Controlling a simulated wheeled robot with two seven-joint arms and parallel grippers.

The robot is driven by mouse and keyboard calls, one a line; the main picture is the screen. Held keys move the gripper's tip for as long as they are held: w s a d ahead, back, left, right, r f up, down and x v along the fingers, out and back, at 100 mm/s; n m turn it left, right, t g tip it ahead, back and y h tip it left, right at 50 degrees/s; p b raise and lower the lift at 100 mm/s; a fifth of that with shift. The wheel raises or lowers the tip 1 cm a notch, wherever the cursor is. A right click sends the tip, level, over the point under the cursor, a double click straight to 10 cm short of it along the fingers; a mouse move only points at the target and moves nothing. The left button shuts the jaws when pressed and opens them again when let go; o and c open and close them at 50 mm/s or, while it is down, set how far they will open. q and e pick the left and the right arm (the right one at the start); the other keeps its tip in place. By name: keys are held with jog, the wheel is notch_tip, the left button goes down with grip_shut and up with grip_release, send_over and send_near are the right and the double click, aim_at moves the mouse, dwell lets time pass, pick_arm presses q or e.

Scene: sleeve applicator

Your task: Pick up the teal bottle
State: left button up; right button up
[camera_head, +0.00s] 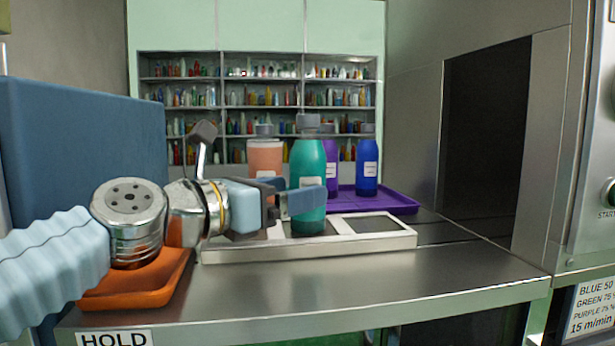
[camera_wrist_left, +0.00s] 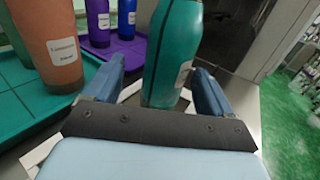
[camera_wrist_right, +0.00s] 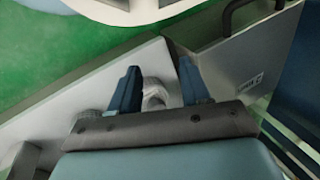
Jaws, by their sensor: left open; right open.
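The teal bottle (camera_head: 308,170) stands upright in the white holder (camera_head: 330,246) on the steel table. It has a grey cap and a white label. My left gripper (camera_head: 296,196) reaches in from the left at the bottle's lower body. In the left wrist view the bottle (camera_wrist_left: 172,55) stands between the two open blue fingers (camera_wrist_left: 160,90), with a gap visible on each side. My right gripper (camera_wrist_right: 155,90) is open, away from the bottle, over a grey surface and green floor; it is not in the head view.
A salmon bottle (camera_head: 265,158), a purple bottle (camera_head: 332,165) and a blue bottle (camera_head: 367,168) stand behind. A purple tray (camera_head: 390,203) is at the back right. An orange tray (camera_head: 140,292) lies front left under my left arm. The front right of the table (camera_head: 440,270) is clear.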

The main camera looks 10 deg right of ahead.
pick_arm(q)
jog(key=x, duration=0.2)
jog(key=p+x, duration=0.1)
jog(key=x, duration=0.1)
jog(key=shift+s+d, duration=0.2)
jog(key=shift+s, duration=0.15)
jog(key=shift+w+d, duration=0.35)
jog(key=shift+d, duration=0.1)
jog(key=c, duration=1.4)
